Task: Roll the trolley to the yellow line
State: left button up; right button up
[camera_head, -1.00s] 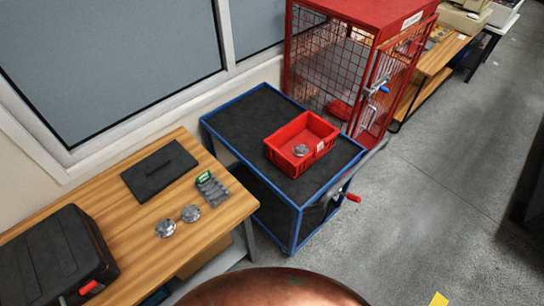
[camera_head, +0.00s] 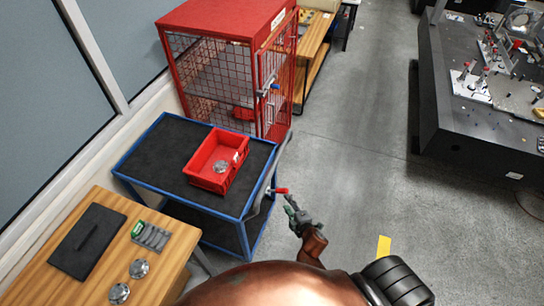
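The trolley (camera_head: 148,158) has a blue frame and a dark top shelf, with a lower shelf beneath. It stands against the wall side, between the wooden bench and the red cage. A grey bar and a small red grip (camera_head: 281,191) show at its right end. The yellow line (camera_head: 384,247) is a short strip on the floor, right of the trolley. My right gripper (camera_head: 289,205) is just below and right of the red grip. It looks close to it, but contact and finger opening are too small to tell. My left gripper is not in view.
A red bin (camera_head: 205,183) with a metal disc (camera_head: 221,167) sits on the trolley. The wooden bench (camera_head: 165,232) is at lower left. The red mesh cage (camera_head: 228,20) stands behind the trolley. A dark machine table (camera_head: 440,120) is at right. The floor (camera_head: 350,160) between is clear.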

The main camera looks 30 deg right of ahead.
aim_at(275, 163)
jog(key=w+r+n+t+p, duration=0.2)
jog(key=w+r+n+t, duration=0.15)
jog(key=r, duration=1.45)
jog(key=shift+n, duration=0.35)
jog(key=w, duration=0.6)
jog(key=w+f, duration=0.1)
jog(key=w, duration=0.2)
jog(key=shift+a, duration=0.15)
jog(key=shift+s, duration=0.1)
jog(key=shift+c, duration=0.2)
grip_shut()
